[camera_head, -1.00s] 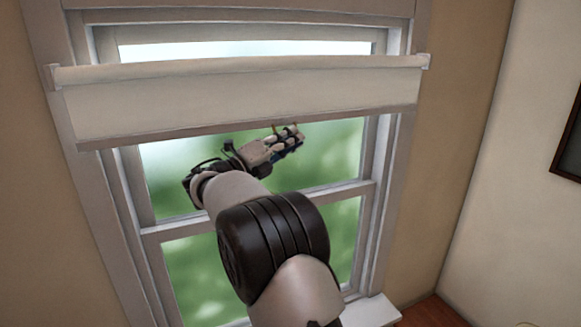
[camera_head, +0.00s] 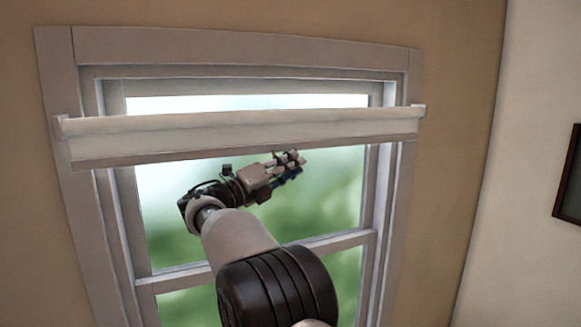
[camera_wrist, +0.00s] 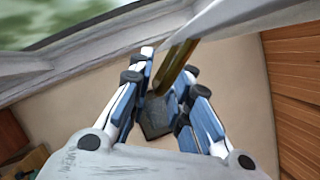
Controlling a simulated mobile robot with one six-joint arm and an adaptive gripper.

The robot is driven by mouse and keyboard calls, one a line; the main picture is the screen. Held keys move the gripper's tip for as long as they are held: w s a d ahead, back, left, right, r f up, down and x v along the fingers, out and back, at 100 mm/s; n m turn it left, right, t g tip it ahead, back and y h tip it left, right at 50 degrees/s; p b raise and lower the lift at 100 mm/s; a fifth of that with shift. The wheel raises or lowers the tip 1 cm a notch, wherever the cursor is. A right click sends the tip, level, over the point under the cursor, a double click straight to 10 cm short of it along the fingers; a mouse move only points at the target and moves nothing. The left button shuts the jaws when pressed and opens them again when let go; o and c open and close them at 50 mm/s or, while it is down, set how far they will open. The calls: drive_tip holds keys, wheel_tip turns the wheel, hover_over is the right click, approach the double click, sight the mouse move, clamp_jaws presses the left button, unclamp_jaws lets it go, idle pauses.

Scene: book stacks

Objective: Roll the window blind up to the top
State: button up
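The off-white window blind (camera_head: 250,132) is mostly rolled up. A short strip hangs below its roller, ending in a grey-beige bottom rail (camera_head: 240,150) near the top of the window. In the wrist view, a pale bar (camera_wrist: 235,22), seemingly that rail, crosses the upper right. A brown pull (camera_wrist: 176,66) hangs from it between my fingers. My gripper (camera_head: 290,162) is just under the rail, right of its middle. In the wrist view its blue and white fingers (camera_wrist: 168,72) close around the pull; exact contact is partly hidden.
The window frame (camera_head: 82,215) surrounds the glass, with a crossbar (camera_head: 320,243) below my gripper. A dark picture frame (camera_head: 570,180) hangs on the right wall. In the wrist view, wooden panelling (camera_wrist: 290,90) stands right. The space below the blind is free except for my arm.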

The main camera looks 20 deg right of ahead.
drive_tip(key=shift+o, duration=0.6)
drive_tip(key=v, duration=1.2)
